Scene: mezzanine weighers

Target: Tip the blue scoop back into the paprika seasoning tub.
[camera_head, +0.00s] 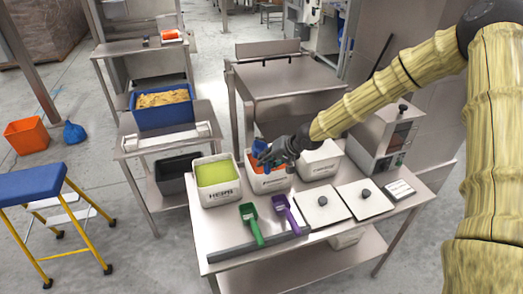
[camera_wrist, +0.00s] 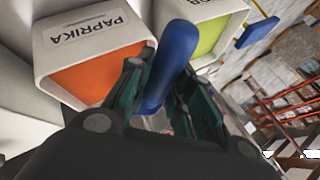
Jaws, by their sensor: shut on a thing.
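The paprika tub (camera_head: 270,184) is white with orange-red powder and stands in the row of tubs on the steel table. Its PAPRIKA label shows in the wrist view (camera_wrist: 92,28), with the orange powder below it. My gripper (camera_head: 268,157) is over this tub, shut on the blue handle of the scoop (camera_wrist: 172,62). A bit of the blue scoop (camera_head: 259,147) shows beside the fingers in the head view. The scoop's bowl is hidden, so I cannot tell its tilt or what it holds.
A tub of green-yellow powder (camera_head: 218,190) stands close left, and a white tub (camera_head: 320,162) close right. Green (camera_head: 251,222) and purple (camera_head: 286,212) scoops lie in front. Two white lids (camera_head: 322,205) (camera_head: 364,200) and a weighing machine (camera_head: 384,137) are to the right.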

